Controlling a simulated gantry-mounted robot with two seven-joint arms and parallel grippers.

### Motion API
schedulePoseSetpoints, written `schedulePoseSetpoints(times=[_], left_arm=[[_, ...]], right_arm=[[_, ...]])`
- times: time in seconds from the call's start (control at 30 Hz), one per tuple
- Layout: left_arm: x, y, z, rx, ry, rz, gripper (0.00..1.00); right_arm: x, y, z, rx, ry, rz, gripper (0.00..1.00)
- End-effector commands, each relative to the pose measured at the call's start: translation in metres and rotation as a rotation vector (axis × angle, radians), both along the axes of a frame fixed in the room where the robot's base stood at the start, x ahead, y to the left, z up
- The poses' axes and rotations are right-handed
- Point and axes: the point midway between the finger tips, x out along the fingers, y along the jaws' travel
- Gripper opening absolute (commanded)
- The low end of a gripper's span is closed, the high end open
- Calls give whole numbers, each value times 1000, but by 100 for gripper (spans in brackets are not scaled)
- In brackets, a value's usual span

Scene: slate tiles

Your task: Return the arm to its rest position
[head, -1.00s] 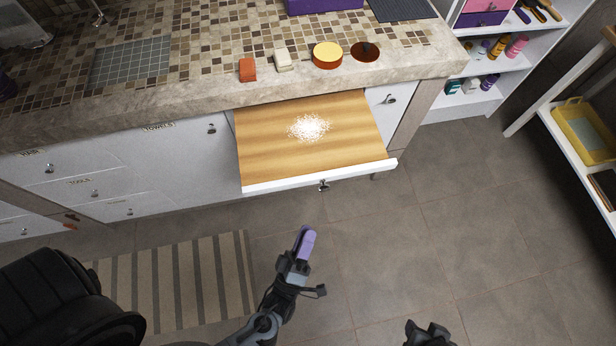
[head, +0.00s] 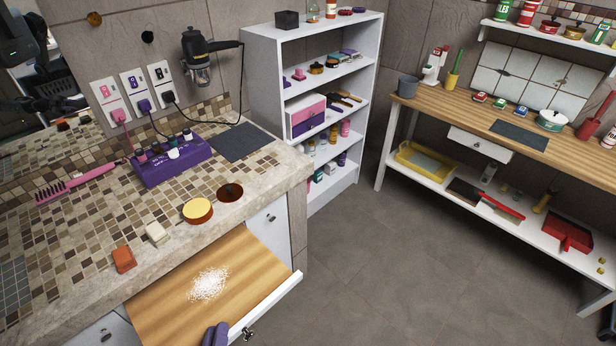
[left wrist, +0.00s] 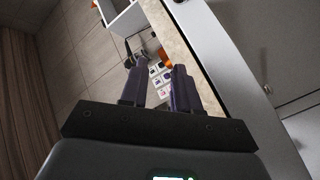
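My left gripper (head: 216,335) shows only by its purple fingertips at the bottom edge of the head view. They appear in front of the pulled-out wooden board (head: 165,305), just left of its front knob (head: 248,334). In the left wrist view the two purple fingers (left wrist: 159,70) stand apart with nothing held between them. The rest of the left arm is outside the head view.
The board, with white powder (head: 208,284) on it, juts out below the tiled counter (head: 100,235). A white shelf unit (head: 262,75) and a wooden workbench (head: 430,105) stand beyond. The grey floor (head: 400,260) between them is clear.

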Motion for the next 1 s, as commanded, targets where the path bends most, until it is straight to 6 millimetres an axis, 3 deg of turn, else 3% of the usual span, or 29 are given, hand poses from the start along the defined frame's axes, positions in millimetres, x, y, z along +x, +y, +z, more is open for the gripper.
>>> schedulePoseSetpoints(times=[0.17,0.37,0.67,0.93,0.97,1.0], left_arm=[[-1,2,6,151,215,-74,31],[-20,3,1,330,461,-179,31],[-71,7,-12,568,800,-366,31],[-136,14,-36,760,1127,-609,31],[-138,15,-30,792,1130,-637,31],[-136,14,-9,785,1123,-628,31]], right_arm=[[0,1,6,3,0,-2,43],[0,1,9,3,0,-2,43],[0,0,8,1,1,-2,43],[0,-1,8,-5,1,3,43],[0,-1,14,-6,2,3,43],[0,-2,32,-7,8,3,43]])
